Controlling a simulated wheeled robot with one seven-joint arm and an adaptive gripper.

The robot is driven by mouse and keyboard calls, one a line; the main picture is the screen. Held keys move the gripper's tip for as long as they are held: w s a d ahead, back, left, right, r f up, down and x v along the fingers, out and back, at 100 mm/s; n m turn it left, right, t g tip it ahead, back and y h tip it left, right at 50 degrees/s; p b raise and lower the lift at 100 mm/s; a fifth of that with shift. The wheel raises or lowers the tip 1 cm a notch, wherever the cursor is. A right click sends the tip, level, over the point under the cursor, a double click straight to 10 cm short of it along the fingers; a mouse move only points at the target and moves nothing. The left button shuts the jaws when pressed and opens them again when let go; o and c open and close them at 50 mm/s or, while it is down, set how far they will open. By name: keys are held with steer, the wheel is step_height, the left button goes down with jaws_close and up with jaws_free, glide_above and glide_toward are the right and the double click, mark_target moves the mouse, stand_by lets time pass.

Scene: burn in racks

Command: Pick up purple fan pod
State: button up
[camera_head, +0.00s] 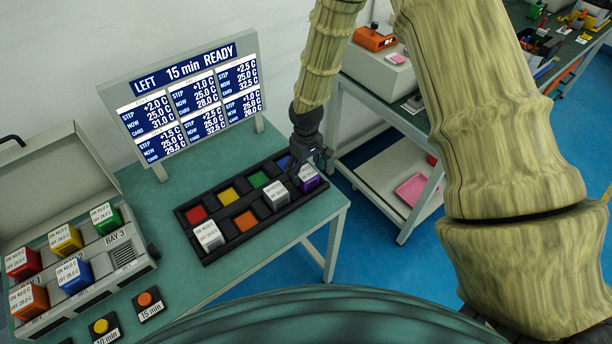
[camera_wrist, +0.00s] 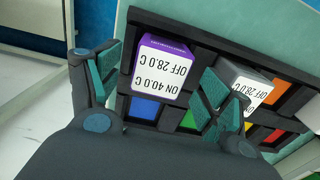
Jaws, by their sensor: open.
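The purple fan pod (camera_head: 308,178) sits in the right end compartment of the front row of a black tray (camera_head: 210,249) on the green table. In the wrist view the purple pod (camera_wrist: 163,70) shows a white label with ON 40.0 C and OFF 28.0 C. My gripper (camera_head: 312,160) is open above the tray's right end. In the wrist view its two fingers (camera_wrist: 158,88) stand apart on either side of the purple pod, and I see no contact. The right finger lies between the purple pod and a grey pod (camera_wrist: 246,86).
A grey pod (camera_head: 275,195) stands directly left of the purple one, and a white-labelled pod (camera_head: 208,235) stands at the tray's left end. An open bay case (camera_head: 140,262) with several coloured pods is at left. A display board (camera_head: 195,95) stands behind the tray.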

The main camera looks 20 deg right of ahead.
mark_target(306, 172)
steer(key=shift+f, duration=1.05)
steer(key=shift+c, duration=0.4)
steer(key=c, duration=1.2)
steer(key=shift+o, duration=0.2)
steer(key=shift+r+b, duration=1.4)
steer(key=shift+r, duration=3.6)
